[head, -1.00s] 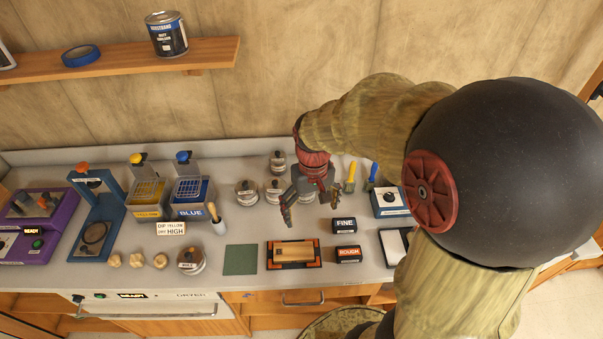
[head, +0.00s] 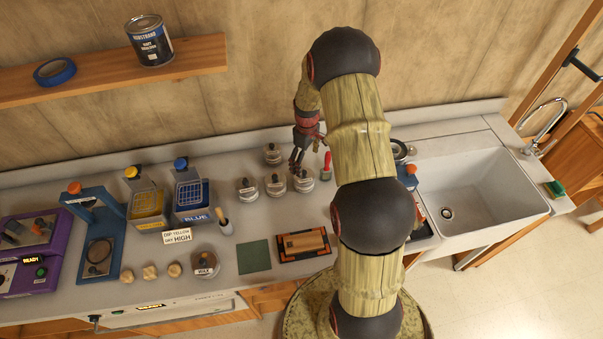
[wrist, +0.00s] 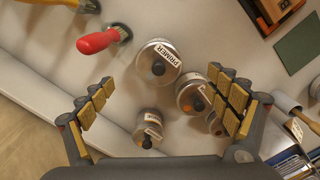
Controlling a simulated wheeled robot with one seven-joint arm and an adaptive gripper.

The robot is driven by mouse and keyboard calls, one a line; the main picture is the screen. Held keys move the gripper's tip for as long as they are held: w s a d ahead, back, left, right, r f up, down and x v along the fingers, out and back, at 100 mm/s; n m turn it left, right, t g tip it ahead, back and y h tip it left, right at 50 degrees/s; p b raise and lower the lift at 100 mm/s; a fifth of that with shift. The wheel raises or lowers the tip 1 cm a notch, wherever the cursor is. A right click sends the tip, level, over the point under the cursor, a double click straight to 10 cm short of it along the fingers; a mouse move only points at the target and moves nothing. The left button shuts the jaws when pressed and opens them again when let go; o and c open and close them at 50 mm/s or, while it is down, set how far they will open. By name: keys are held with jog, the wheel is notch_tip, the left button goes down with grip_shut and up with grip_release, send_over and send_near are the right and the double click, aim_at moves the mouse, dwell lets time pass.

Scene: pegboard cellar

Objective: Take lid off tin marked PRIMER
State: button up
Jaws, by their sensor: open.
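The tin marked PRIMER (wrist: 158,64) is a round pale metal tin with a flat lid and a dark knob, upright on the worktop. In the head view it appears to be the rightmost tin (head: 303,181) of the front row. Its lid is on. My gripper (head: 297,160) is just above and behind this tin in the head view. In the wrist view my gripper (wrist: 160,110) is open and empty, its fingers apart, with the PRIMER tin ahead between and beyond them, untouched.
Similar tins stand close by: one behind (head: 272,154), others to the left (head: 275,184) and (head: 247,189). A red-handled tool (wrist: 98,42) lies near the PRIMER tin. A sanding block tray (head: 303,243) and green mat (head: 254,257) are in front. A sink (head: 480,190) is at right.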

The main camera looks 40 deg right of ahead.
aim_at(304, 172)
jog(key=shift+w+f, duration=0.25)
jog(key=shift+f, duration=1.3)
jog(key=shift+w+f+p, duration=0.15)
jog(key=shift+f+p, duration=0.25)
jog(key=shift+f, duration=0.8)
jog(key=shift+w+f+p, duration=0.15)
jog(key=shift+f+p, duration=0.2)
jog(key=shift+f, duration=0.8)
jog(key=shift+c, duration=0.5)
jog(key=shift+s+a, duration=0.1)
grip_shut()
